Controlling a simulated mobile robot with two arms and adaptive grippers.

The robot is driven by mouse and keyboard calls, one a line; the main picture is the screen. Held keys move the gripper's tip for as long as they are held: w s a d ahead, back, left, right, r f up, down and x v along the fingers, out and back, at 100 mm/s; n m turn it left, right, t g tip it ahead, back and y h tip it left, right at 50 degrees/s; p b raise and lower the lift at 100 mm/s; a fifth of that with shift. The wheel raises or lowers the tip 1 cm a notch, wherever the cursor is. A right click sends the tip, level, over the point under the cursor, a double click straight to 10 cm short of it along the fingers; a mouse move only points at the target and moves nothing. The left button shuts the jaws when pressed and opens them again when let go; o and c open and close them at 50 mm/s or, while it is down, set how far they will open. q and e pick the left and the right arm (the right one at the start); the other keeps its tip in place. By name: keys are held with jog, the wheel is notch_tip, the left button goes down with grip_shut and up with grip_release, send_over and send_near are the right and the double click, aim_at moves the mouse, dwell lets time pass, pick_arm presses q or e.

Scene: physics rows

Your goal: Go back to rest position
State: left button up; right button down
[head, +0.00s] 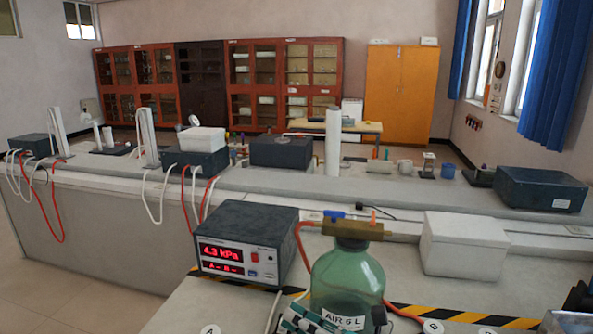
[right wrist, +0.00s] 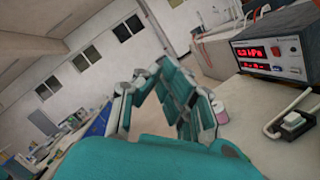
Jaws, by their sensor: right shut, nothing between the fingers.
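My right gripper (head: 302,318) shows at the bottom edge of the head view as teal and white fingers, just left of the green bottle and below the pressure meter. In the right wrist view its teal fingers (right wrist: 158,72) come together at the tips with nothing held between them. My left gripper is not in view.
The pressure meter (head: 245,242) reads 4.3 kPa and also shows in the right wrist view (right wrist: 268,47). A white box (head: 463,245) stands to the right. Striped tape (head: 460,317) crosses the bench.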

jog(key=w+d+m+t+h, duration=0.3)
jog(key=d+m+t+h, duration=0.6)
jog(key=m, duration=0.8)
jog(key=s+d+f+m+g+h, duration=0.55)
jog(key=d+f+m+h, duration=0.4)
jog(key=f+m, duration=0.4)
jog(key=s+d+f+m+g, duration=0.1)
jog(key=s+f+m+g, duration=0.2)
jog(key=s+f+g, duration=0.5)
jog(key=s+d+f+m+g, duration=0.1)
jog(key=s+f+m, duration=0.25)
jog(key=s, duration=0.85)
jog(key=s+f+g, duration=0.2)
jog(key=s+f, duration=0.1)
jog(key=f, duration=2.6)
jog(key=s+d+f+n, duration=0.1)
jog(key=s+d+f, duration=0.2)
jog(key=s+f, duration=1.1)
jog(key=shift+s+g+y, duration=0.35)
jog(key=shift+s+g, duration=0.1)
jog(key=shift+s, duration=0.6)
jog(key=shift+d, duration=0.1)
